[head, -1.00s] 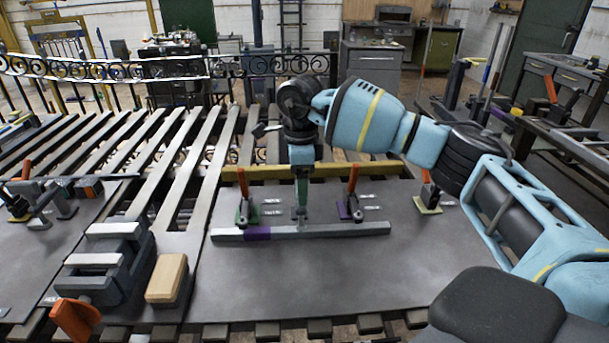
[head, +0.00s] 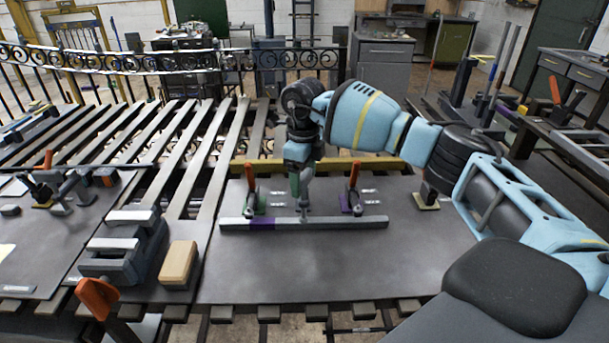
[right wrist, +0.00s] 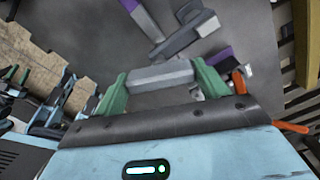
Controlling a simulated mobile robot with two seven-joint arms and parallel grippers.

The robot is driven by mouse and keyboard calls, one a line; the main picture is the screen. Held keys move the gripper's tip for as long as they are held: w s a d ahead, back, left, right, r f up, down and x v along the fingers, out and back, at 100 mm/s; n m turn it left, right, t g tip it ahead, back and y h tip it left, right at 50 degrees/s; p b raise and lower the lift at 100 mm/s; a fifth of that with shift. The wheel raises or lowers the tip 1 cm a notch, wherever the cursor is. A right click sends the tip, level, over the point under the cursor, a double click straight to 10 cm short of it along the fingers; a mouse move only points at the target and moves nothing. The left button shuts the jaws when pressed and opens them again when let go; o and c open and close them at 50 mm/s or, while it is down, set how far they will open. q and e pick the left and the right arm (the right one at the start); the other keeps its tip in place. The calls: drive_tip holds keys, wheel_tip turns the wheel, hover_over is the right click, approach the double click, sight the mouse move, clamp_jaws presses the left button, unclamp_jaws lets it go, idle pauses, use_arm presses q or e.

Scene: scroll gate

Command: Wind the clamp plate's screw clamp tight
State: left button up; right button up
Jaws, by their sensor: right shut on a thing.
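The screw clamp (head: 125,245), a dark grey vice-like body with pale jaw bars and an orange handle (head: 97,298), sits at the left of the dark plate (head: 330,270). My right gripper (head: 303,190) is well to its right, low over the plate, behind the long grey bar with a purple section (head: 330,223). In the right wrist view its green fingers (right wrist: 155,88) are shut on a grey block (right wrist: 160,74); whether this block joins the bar I cannot tell. My left gripper is out of view, and nothing of mine touches the screw clamp.
A tan block (head: 178,263) lies beside the screw clamp. Toggle clamps with orange handles, one on a green base (head: 258,203) and one on a purple base (head: 351,204), stand behind the bar. The plate in front of the bar is clear.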

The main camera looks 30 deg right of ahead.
sight(303, 175)
drive_tip(key=o, duration=1)
drive_tip(key=shift+r, duration=3.95)
drive_tip(key=shift+f, duration=0.1)
